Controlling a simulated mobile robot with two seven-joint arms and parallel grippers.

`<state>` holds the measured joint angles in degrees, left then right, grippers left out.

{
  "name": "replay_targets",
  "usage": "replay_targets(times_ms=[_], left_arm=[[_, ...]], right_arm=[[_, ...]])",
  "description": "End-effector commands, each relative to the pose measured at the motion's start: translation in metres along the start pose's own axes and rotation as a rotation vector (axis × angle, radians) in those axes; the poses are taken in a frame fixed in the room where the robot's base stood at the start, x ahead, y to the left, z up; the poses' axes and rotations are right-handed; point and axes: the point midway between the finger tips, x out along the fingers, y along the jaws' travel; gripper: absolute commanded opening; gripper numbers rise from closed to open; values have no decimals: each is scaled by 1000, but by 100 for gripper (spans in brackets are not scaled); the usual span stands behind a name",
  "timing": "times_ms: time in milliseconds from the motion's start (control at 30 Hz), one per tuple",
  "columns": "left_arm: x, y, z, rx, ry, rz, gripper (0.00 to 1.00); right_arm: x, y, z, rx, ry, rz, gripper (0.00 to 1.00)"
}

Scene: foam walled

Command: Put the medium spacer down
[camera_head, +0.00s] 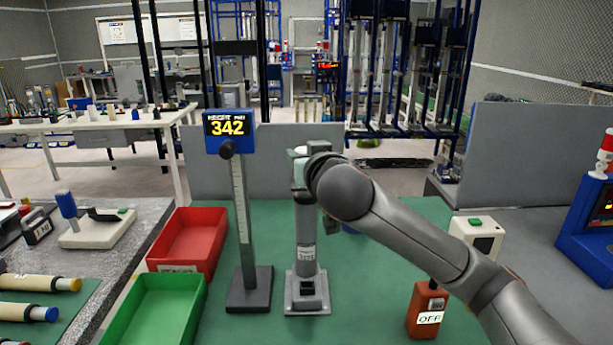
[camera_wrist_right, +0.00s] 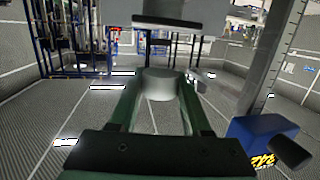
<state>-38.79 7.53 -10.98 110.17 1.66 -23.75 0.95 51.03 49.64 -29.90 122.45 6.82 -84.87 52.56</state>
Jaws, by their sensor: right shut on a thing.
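The medium spacer seems to be the pale grey cylinder (camera_wrist_right: 160,84) between the green fingers of my right gripper (camera_wrist_right: 160,98) in the right wrist view. The gripper is shut on it. In the head view my right arm reaches in from the right to the top of a grey post stand (camera_head: 306,245), and its wrist hides most of the gripper. A pale round top (camera_head: 300,152) shows just left of the wrist. I cannot tell whether the spacer touches the stand. My left gripper is not in view.
A height gauge (camera_head: 241,215) reading 342 stands close left of the post. Red (camera_head: 190,240) and green (camera_head: 155,310) bins lie left. An orange box (camera_head: 427,310) marked OFF and a white box (camera_head: 478,237) stand right. Green mat (camera_head: 365,300) is bare around the post's front.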

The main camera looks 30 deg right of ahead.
Motion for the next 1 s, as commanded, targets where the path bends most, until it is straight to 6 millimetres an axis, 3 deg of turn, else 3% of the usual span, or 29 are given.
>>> replay_targets(times_ms=[333, 767, 800, 1000], left_arm=[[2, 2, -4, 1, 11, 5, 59], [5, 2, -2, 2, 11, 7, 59], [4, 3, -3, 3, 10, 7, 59], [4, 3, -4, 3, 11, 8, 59]], right_arm=[[15, 5, 37, -4, 0, 1, 0], [16, 4, 45, 0, 1, 0, 0], [15, 4, 44, 0, 1, 0, 51], [15, 5, 43, 0, 1, 0, 74]])
